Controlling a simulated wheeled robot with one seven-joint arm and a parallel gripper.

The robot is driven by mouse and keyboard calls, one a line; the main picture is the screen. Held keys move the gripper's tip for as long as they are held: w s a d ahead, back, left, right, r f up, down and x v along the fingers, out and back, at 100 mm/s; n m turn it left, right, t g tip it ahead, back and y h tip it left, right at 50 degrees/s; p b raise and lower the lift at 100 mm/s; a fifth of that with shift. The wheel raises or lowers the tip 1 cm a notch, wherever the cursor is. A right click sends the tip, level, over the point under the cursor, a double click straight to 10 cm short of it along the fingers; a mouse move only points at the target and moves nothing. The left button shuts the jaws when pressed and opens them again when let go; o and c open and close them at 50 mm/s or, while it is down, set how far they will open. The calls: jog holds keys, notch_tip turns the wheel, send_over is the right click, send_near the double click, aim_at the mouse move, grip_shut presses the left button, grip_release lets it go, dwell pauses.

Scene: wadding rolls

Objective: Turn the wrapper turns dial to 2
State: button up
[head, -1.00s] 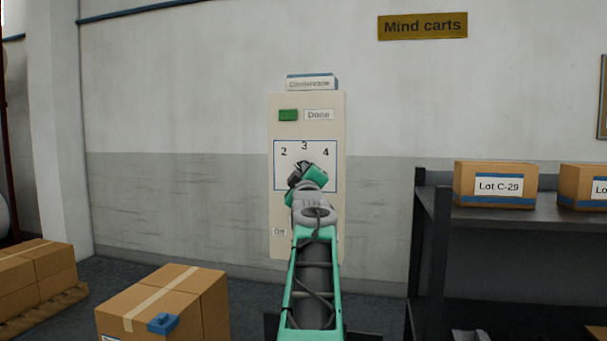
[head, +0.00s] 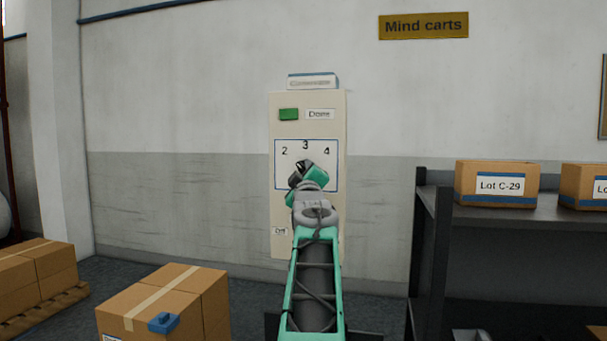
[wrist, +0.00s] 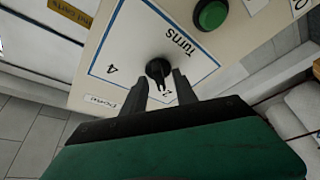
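The wrapper turns dial is a round black knob (wrist: 157,68) on a white, blue-framed plate marked Turns, shown in the wrist view. The 4 is left of it and a partly seen digit, apparently the 2, is below it between my fingers. A thin part of the knob seems to reach toward that digit. My gripper (wrist: 160,76) has its fingers apart, with the tips close to either side of the knob; contact cannot be told. In the head view, 2, 3 and 4 show on the cream panel (head: 335,220), but my gripper (head: 305,168) covers the knob.
A green lamp (head: 288,114) is beside the Done label on the panel. A green button (wrist: 211,14) shows near the Turns plate in the wrist view. A dark shelf (head: 430,235) with Lot boxes stands right. Cartons (head: 165,300) stand lower left.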

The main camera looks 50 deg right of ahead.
jog(key=b+v, duration=0.2)
jog(key=v, duration=0.5)
jog(key=shift+a+f, duration=0.1)
jog(key=shift+a, duration=0.05)
